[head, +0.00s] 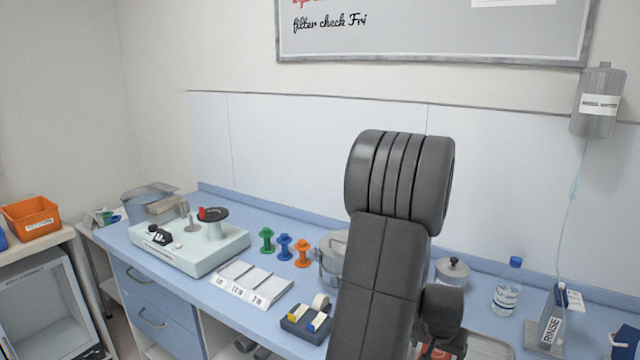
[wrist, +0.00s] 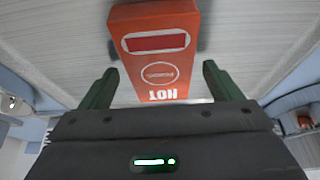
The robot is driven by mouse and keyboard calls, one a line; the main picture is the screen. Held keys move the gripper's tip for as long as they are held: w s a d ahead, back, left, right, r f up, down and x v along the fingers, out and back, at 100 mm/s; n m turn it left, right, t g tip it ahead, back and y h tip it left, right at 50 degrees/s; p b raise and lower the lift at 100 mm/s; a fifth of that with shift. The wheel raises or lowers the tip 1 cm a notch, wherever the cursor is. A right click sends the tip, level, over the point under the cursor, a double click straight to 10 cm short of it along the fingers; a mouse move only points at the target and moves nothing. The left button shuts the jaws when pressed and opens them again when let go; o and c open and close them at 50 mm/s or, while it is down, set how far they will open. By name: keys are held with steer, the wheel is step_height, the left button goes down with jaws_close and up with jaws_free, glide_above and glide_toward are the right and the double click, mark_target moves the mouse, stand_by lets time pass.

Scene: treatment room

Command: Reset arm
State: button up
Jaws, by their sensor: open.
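My gripper (wrist: 158,78) shows in the wrist view with its two green fingers apart and nothing gripped between them. An orange-red box (wrist: 158,20) with a dark red window and the upside-down word HOT lies ahead of the fingers. Its near end reaches between them in the picture; I cannot tell how far it is from them. A small patch of orange (head: 436,352) shows low behind my arm.
The blue counter (head: 200,268) holds a pale machine (head: 190,245), green, blue and orange spools (head: 302,253), a labelled white tray (head: 250,281), a metal pot (head: 330,262), a bottle (head: 507,287) and a RINSE holder (head: 548,325). A grey dispenser (head: 598,100) hangs at right.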

steer(key=v, duration=1.2)
steer(key=x, duration=1.2)
steer(key=shift+f, duration=0.3)
step_height(320, 180, up, 21)
steer(key=p, duration=0.4)
glide_above(436, 351)
step_height(436, 351, down, 6)
step_height(436, 351, up, 6)
steer(key=shift+s+r, duration=0.15)
steer(key=shift+a, duration=0.1)
